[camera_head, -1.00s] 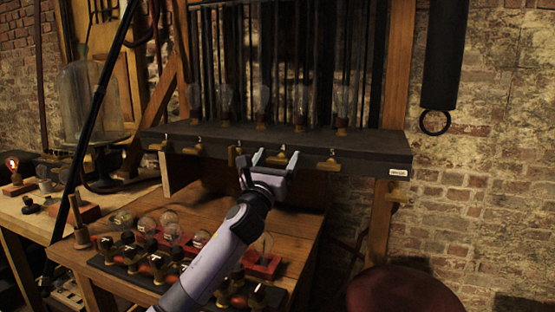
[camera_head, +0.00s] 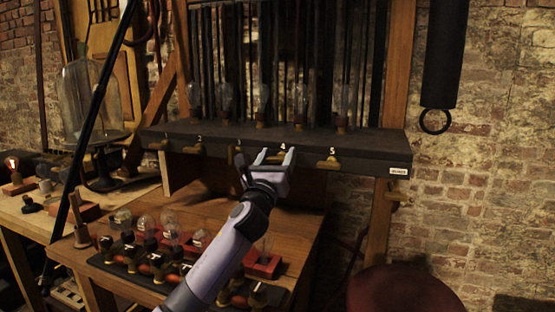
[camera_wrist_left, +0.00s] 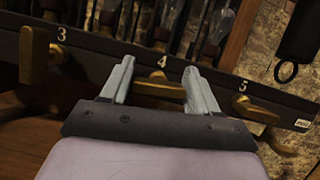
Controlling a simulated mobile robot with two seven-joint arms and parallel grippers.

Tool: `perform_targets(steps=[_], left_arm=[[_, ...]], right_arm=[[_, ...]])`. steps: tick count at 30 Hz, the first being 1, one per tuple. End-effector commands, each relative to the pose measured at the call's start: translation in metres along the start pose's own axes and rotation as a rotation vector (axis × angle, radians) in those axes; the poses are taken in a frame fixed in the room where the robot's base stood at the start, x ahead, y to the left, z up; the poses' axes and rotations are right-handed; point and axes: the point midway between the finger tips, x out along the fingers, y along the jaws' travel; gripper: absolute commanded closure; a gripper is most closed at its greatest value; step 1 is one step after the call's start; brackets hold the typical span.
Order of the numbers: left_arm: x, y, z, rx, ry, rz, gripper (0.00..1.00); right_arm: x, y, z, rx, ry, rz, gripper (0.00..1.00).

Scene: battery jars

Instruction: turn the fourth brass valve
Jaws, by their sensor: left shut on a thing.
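The fourth brass valve (camera_wrist_left: 158,88) sits under the number 4 on the front of the dark shelf, its handle lying roughly level. My left gripper (camera_head: 275,156) reaches up to it from below; in the left wrist view its two pale fingers stand on either side of the handle, and it is shut on it. In the head view the fingers partly hide the valve. The third brass valve (camera_wrist_left: 38,62) hangs with its handle down, to the left. The fifth brass valve (camera_head: 328,163) is to the right, its handle roughly level. My right gripper is not in view.
The dark shelf (camera_head: 370,158) carries a row of glass bulbs above the valves. Below stands a wooden bench (camera_head: 300,235) with bulbs in red holders (camera_head: 262,267). A black cylinder with a ring (camera_head: 436,121) hangs at the right. A round red seat (camera_head: 405,290) is at lower right.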

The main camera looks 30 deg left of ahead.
Motion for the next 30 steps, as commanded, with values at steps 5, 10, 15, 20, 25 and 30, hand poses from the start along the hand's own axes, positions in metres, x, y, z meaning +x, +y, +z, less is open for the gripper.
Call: perform_targets(steps=[5,10,15,20,25,30], left_arm=[[-0.001,-0.001,-0.001,-0.128,0.001,0.051,0.70],[0.000,0.000,0.000,-0.276,0.001,0.112,0.70],[0.000,0.001,0.000,-0.426,0.002,0.176,0.70],[0.000,0.001,0.000,-0.566,0.003,0.234,0.70],[0.000,0.002,0.000,-0.715,0.003,0.297,0.70],[0.000,0.002,0.000,-0.863,0.004,0.359,0.70]], right_arm=[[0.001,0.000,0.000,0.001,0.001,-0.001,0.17],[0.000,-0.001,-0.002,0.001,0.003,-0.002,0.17],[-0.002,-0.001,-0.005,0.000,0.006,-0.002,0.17],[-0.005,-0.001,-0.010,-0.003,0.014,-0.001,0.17],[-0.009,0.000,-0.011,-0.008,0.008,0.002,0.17],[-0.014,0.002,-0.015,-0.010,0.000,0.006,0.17]])
